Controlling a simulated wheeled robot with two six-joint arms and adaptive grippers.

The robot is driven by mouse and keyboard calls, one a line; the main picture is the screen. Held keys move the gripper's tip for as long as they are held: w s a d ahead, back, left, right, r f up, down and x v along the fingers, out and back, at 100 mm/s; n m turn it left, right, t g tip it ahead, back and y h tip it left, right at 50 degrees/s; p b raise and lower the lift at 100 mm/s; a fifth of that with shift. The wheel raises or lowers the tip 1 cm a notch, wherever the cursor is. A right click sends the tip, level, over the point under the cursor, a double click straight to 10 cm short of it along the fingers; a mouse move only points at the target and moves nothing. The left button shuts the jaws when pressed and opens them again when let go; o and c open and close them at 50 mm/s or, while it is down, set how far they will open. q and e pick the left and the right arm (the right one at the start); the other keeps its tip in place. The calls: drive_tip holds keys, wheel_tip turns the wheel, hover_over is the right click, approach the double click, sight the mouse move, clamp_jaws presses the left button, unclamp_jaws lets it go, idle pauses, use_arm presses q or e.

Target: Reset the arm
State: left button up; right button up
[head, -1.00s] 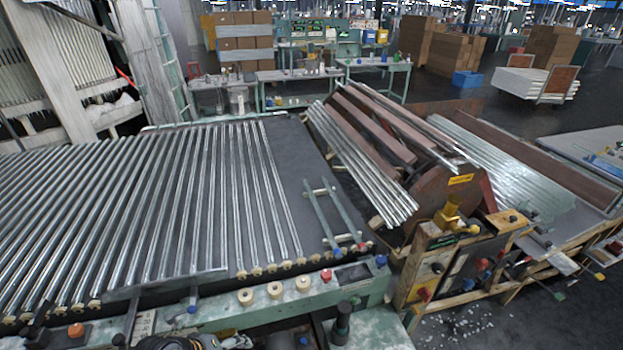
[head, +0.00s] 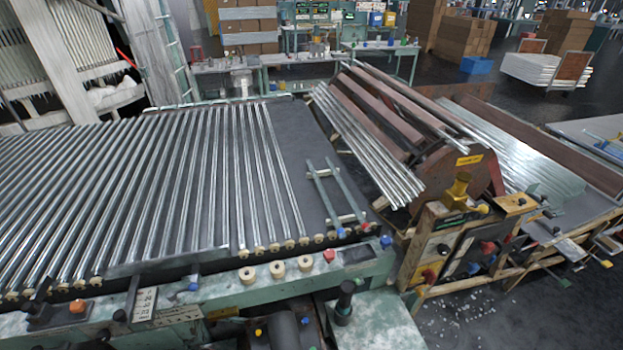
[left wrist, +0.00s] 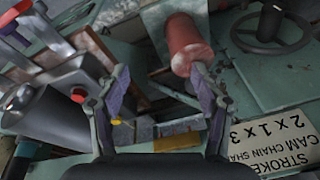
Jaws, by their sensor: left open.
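My left gripper (left wrist: 160,78) shows in the left wrist view. Its two purple-grey fingers stand wide apart with nothing between them. Behind the fingers are green machine parts and a red cylinder (left wrist: 188,45), whose lower end is close to the right fingertip; I cannot tell whether they touch. I cannot make out either gripper clearly in the head view. My right gripper is not in view.
A green-framed bed of long glass tubes (head: 120,190) fills the left of the head view. A wooden-framed machine (head: 462,240) with tube bundles stands at right. In the wrist view, a black handwheel (left wrist: 272,25), a grey roller (left wrist: 62,122) and a lettered plate (left wrist: 275,135) are near.

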use_arm(q)
drive_tip(key=s+f+b, duration=0.1)
drive_tip(key=s+f, duration=0.2)
drive_tip(key=f, duration=0.4)
drive_tip(key=s+a+f+g+b, duration=0.1)
drive_tip(key=s+f, duration=0.3)
drive_tip(key=f, duration=0.3)
drive_tip(key=s+f+b, duration=0.2)
drive_tip(key=s+f, duration=0.1)
drive_tip(key=f, duration=0.4)
drive_tip(key=s+f+b, duration=0.1)
drive_tip(key=s+f, duration=0.7)
drive_tip(key=s, duration=0.3)
drive_tip(key=shift+a+g, duration=0.3)
drive_tip(key=shift+a, duration=0.1)
drive_tip(key=shift+s, duration=0.1)
drive_tip(key=shift+d, duration=0.1)
